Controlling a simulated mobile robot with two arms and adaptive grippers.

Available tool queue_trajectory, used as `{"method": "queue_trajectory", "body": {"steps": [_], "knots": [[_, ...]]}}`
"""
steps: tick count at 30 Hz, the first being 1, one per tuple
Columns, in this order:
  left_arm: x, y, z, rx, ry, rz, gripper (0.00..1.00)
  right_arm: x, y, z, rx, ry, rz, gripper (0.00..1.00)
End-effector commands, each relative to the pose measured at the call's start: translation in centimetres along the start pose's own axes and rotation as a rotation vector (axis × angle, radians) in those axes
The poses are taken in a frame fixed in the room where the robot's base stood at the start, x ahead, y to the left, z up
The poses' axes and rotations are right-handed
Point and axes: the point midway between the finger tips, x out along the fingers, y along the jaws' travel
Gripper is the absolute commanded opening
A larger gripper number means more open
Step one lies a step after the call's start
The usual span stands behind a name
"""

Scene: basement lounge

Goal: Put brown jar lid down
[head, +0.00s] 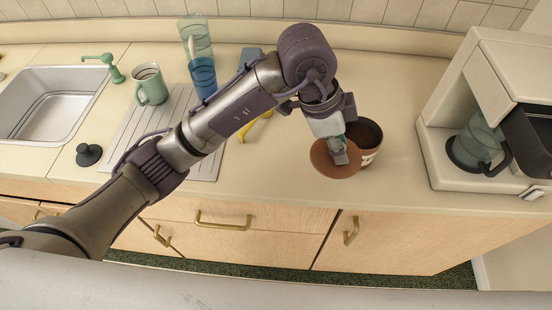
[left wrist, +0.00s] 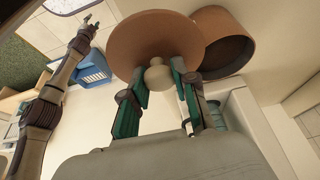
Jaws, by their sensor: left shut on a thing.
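The brown jar lid (head: 330,160) is a round brown disc with a pale knob. In the left wrist view the lid (left wrist: 150,40) shows with its knob (left wrist: 158,76) between the fingers. My left gripper (head: 340,152) is shut on the knob, and its fingers also show in the left wrist view (left wrist: 160,84). The lid is in front of and left of the open brown jar (head: 368,134), overlapping it in the head view. I cannot tell whether the lid touches the counter. The jar also shows in the left wrist view (left wrist: 224,40). My right gripper is not seen in the head view.
A coffee maker (head: 450,185) stands at the right on the counter (head: 240,185). A green mug (head: 151,84), a blue glass (head: 203,75) and a black stopper (head: 88,154) are at the left, by the sink (head: 50,100). Counter between lid and coffee maker is clear.

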Motion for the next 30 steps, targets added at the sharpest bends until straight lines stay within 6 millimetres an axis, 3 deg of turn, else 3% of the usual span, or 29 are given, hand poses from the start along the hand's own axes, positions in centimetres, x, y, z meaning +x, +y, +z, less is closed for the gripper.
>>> {"method": "queue_trajectory", "body": {"steps": [6,12,20,27,30], "knots": [[0.9,-2.5,5.3,-0.007,-0.004,0.003,0.0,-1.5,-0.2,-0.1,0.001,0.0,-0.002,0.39],[1.8,-4.5,9.1,-0.003,-0.002,0.002,0.0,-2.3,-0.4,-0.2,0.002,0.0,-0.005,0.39],[2.7,-5.1,10.6,0.001,0.0,0.002,0.0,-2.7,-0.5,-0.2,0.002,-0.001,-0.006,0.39],[5.6,-5.0,11.9,0.0,-0.002,0.003,0.0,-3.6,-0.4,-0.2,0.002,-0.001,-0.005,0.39],[5.9,-5.1,11.9,0.003,0.0,0.0,0.0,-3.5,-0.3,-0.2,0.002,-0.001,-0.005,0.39]]}}
